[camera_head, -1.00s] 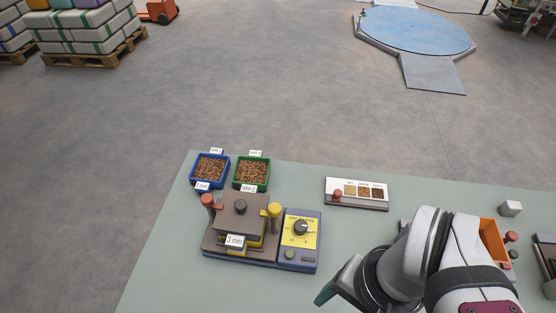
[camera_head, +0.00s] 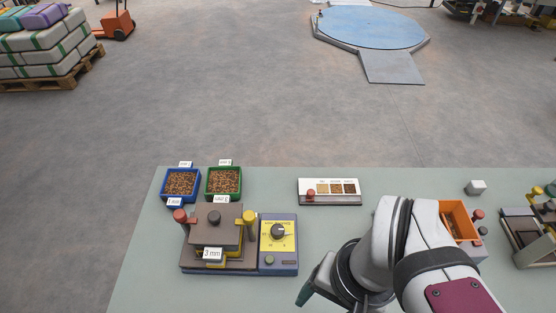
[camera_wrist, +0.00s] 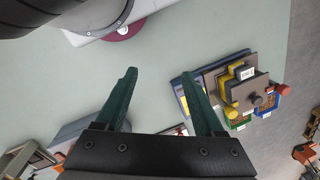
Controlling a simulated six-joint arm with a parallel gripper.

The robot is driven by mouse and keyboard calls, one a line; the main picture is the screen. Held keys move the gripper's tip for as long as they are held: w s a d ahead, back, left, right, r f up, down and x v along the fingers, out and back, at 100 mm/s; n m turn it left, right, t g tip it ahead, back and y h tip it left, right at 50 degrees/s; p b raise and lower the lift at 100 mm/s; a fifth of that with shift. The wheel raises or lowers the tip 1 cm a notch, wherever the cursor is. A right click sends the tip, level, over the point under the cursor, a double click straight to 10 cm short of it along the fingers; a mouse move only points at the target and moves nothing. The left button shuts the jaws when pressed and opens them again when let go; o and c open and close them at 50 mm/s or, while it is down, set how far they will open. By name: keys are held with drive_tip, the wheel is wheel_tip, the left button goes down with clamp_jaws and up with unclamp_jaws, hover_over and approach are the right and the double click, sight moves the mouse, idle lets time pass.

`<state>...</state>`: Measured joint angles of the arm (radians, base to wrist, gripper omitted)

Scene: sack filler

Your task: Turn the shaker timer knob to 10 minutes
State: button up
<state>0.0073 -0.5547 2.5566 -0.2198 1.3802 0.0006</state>
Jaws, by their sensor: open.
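The shaker (camera_head: 190,254) stands on the table at the left in the head view, with a "3 mm" label on its front. Its timer panel is yellow on a blue housing (camera_head: 280,258), and the dark timer knob (camera_head: 278,231) sits on it. The dial marks are too small to read. My gripper (camera_wrist: 160,100) has two green fingers spread apart with nothing between them. It is right of the shaker and not touching it. In the wrist view the shaker (camera_wrist: 236,78) lies beyond the right finger, and the knob is not visible there.
A blue tray (camera_head: 164,197) and a green tray (camera_head: 207,197) of pellets stand behind the shaker. A white sample board with a red knob (camera_head: 330,199) lies behind to the right. An orange bin (camera_head: 447,232) stands right of my arm. The table is clear between shaker and board.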

drive_tip(key=w+a+r+n, duration=0.2)
drive_tip(key=w+n, duration=0.9)
drive_tip(key=n, duration=0.3)
drive_tip(key=n+h, duration=0.2)
drive_tip(key=n, duration=1.2)
hover_over(278, 229)
wheel_tip(278, 229, down, 2)
wheel_tip(278, 229, down, 15)
drive_tip(key=shift+r, duration=0.1)
drive_tip(key=shift+f, duration=0.5)
clamp_jaws()
